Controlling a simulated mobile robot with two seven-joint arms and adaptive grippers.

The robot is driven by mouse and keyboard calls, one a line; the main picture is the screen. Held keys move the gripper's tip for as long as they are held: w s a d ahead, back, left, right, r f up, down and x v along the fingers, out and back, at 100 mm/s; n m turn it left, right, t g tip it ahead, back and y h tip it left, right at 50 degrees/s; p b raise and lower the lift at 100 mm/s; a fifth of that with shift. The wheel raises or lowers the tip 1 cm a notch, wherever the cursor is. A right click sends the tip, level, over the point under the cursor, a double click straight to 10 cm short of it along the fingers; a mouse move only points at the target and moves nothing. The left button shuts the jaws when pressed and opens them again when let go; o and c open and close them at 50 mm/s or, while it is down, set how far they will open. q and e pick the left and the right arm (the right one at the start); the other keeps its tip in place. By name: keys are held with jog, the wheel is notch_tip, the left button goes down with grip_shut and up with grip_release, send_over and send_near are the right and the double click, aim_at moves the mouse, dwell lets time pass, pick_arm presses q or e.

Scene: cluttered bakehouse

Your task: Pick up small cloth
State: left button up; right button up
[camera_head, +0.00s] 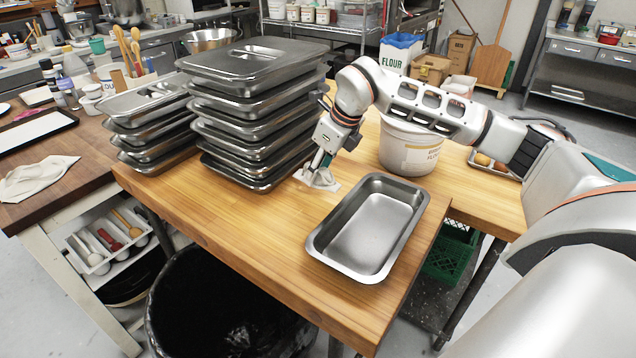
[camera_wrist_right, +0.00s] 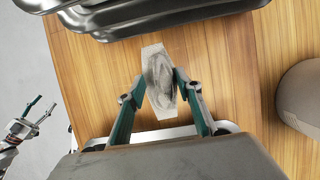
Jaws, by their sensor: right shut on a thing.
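The small cloth (camera_head: 328,183) is a pale grey-white piece on the wooden table, just right of the tall stack of metal pans. My right gripper (camera_wrist_right: 161,88) points down and is shut on the cloth, whose bunched middle (camera_wrist_right: 158,70) sits between the fingertips. The cloth's flat ends stick out above and below the fingers in the wrist view. Its edges seem to be at the tabletop; I cannot tell whether it is lifted. My left gripper (camera_wrist_right: 38,112) shows at the left edge of the wrist view, fingers apart and empty, away from the cloth.
A tall stack of lidded metal pans (camera_head: 255,105) stands close left of the gripper, with a shorter stack (camera_head: 150,125) beside it. An empty metal tray (camera_head: 365,230) lies in front. A flour bucket (camera_head: 410,150) stands behind right. A larger white cloth (camera_head: 36,180) lies on the left counter.

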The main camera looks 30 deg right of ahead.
notch_tip(320, 180, up, 15)
dwell(0.3)
jog(key=shift+o, duration=1.3)
jog(key=shift+c, duration=0.6)
jog(key=shift+f, duration=0.1)
